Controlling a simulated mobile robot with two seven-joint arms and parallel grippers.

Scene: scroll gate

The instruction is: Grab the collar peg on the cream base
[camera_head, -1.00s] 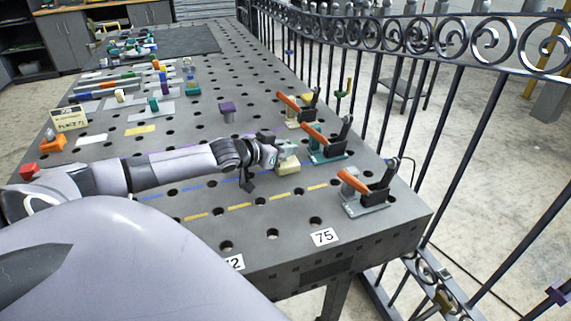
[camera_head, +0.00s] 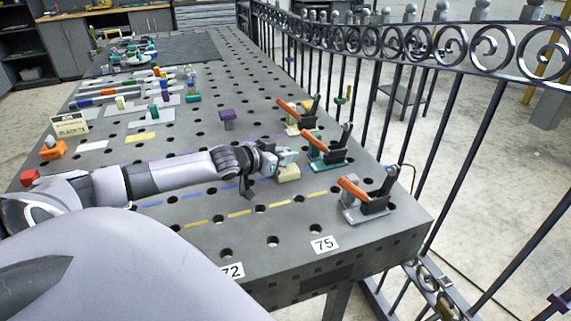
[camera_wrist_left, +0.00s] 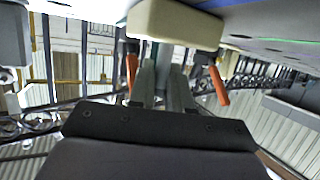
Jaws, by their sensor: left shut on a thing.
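The cream base (camera_head: 288,174) sits on the dark perforated table, just left of the toggle clamps. My left gripper (camera_head: 285,157) is directly at it, with its fingers just above the base. The fingers are shut on the collar peg, which they mostly hide. In the left wrist view the cream base (camera_wrist_left: 175,22) is a pale block at the top, beyond the tips of my left gripper's fingers (camera_wrist_left: 163,80). My right gripper is not in view.
Orange-handled clamps stand close to the right: a teal one (camera_head: 325,158), a grey one (camera_head: 366,208) nearer the front, and a cream one (camera_head: 298,125) behind. A purple block (camera_head: 228,118) stands behind my arm. A black iron fence (camera_head: 440,130) runs along the right.

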